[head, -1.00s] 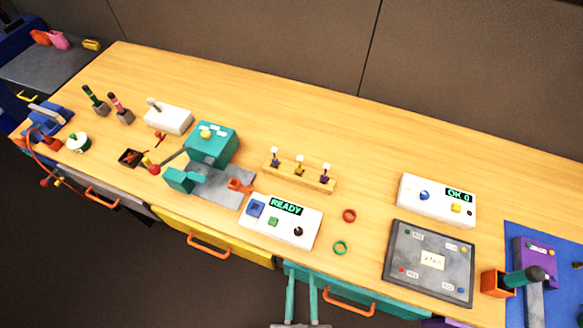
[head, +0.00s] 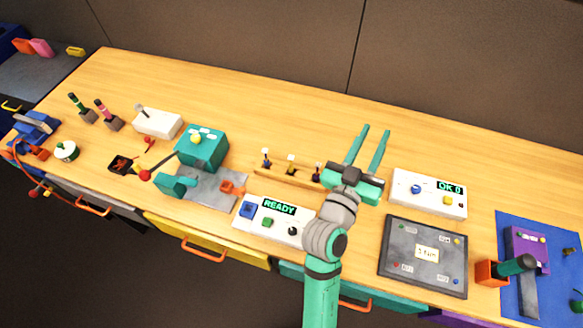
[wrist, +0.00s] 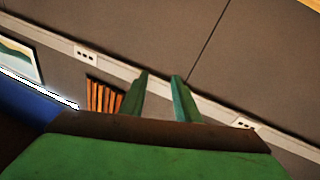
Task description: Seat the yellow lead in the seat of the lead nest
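A cable at the far left edge of the bench ends in a red and a yellow tip (head: 50,190), hanging by the drawers; the yellow tip may be the yellow lead. A small yellow-bodied piece (head: 291,168) also stands in the middle of a wooden rack (head: 272,175). I cannot tell for sure which part is the lead nest; a small black square holder (head: 122,166) with orange inside lies at the left. My gripper (head: 376,130) is open and empty, raised over the bench right of the rack. Its spread fingers show in the wrist view (wrist: 159,76) against the wall.
A teal machine (head: 201,148) with a red-knobbed lever stands left of the rack. A white READY box (head: 270,222) is partly behind my arm. A white OK box (head: 428,193), grey panel (head: 424,256) and orange holder (head: 489,273) are at right. The back strip is clear.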

